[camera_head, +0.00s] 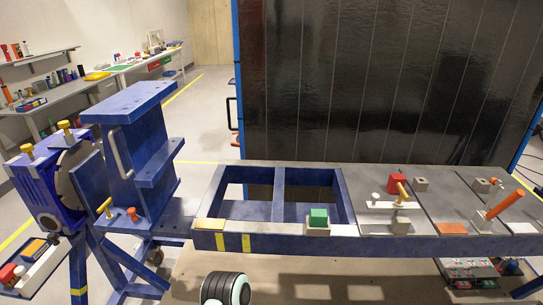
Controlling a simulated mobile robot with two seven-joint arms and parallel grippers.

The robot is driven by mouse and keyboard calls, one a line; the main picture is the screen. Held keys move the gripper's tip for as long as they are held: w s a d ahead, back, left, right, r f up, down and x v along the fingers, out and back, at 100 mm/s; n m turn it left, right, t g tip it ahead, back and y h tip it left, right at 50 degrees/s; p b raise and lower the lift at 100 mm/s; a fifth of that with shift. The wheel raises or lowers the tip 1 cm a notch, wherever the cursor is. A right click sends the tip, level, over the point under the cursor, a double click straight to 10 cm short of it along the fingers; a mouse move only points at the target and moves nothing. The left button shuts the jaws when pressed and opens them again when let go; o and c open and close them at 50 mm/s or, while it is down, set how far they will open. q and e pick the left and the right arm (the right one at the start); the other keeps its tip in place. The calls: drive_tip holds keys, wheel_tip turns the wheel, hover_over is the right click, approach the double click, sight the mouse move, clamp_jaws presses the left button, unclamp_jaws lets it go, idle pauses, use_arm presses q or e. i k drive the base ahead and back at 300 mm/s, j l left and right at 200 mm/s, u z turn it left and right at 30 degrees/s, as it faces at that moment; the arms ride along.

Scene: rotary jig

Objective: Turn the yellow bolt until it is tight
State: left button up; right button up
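At the left stands a blue rotary jig (40,190) with a round grey disc beside a blue I-shaped fixture (130,150). Two yellow knob-like heads sit on top of the jig, a left one (27,149) and a right one (66,127). A yellow bolt-like piece (104,206) stands tilted at the foot of the fixture, next to an orange knob (132,213). I cannot tell which of these is the yellow bolt or how tight any of them is. Neither gripper's fingers show.
A blue frame table (300,243) runs to the right. A dark panel (380,80) stands behind. A rounded black-and-white part of mine shows at the bottom.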

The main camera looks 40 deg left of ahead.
sight(110, 216)
drive_tip(key=u, duration=2.45)
